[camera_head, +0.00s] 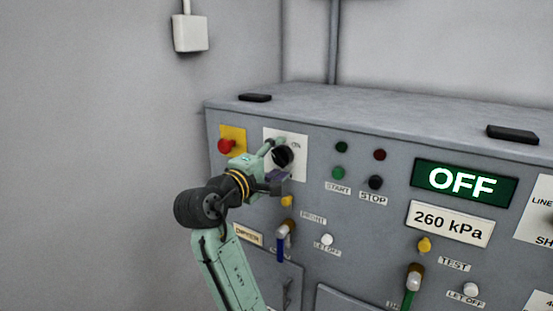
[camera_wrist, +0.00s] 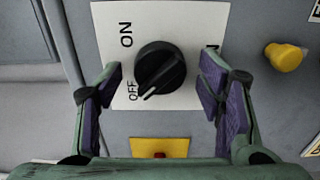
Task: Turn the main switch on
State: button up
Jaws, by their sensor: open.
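The main switch is a round black knob (camera_wrist: 162,66) on a white plate (camera_wrist: 108,28) marked ON and OFF. My gripper (camera_wrist: 160,88) is open, with one purple-padded finger on each side of the knob and gaps between pads and knob. In the head view my gripper (camera_head: 277,168) is at the plate, beside the black knob (camera_head: 283,156) and partly covering it. The big green display (camera_head: 461,184) reads OFF.
A red emergency button (camera_head: 226,146) on a yellow plate is just left of the switch. START (camera_head: 341,147) and STOP (camera_head: 376,182) buttons are to the right. A yellow knob (camera_head: 287,201) and a blue-handled valve (camera_head: 283,238) are close below my gripper.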

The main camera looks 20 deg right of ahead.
jog(key=shift+c, duration=0.5)
jog(key=c, duration=1)
jog(key=shift+c, duration=0.2)
jog(key=shift+m, duration=0.3)
jog(key=m+b, duration=0.1)
jog(key=m, duration=0.2)
jog(key=shift+a+f+m, duration=0.1)
jog(key=shift+m, duration=0.2)
jog(key=m+b, duration=0.1)
jog(key=m, duration=0.3)
jog(key=shift+m+b, duration=0.3)
jog(key=shift+b, duration=0.1)
jog(key=m+b, duration=0.2)
jog(key=m, duration=0.3)
jog(key=shift+m+b, duration=0.75)
jog(key=shift+m, duration=1.25)
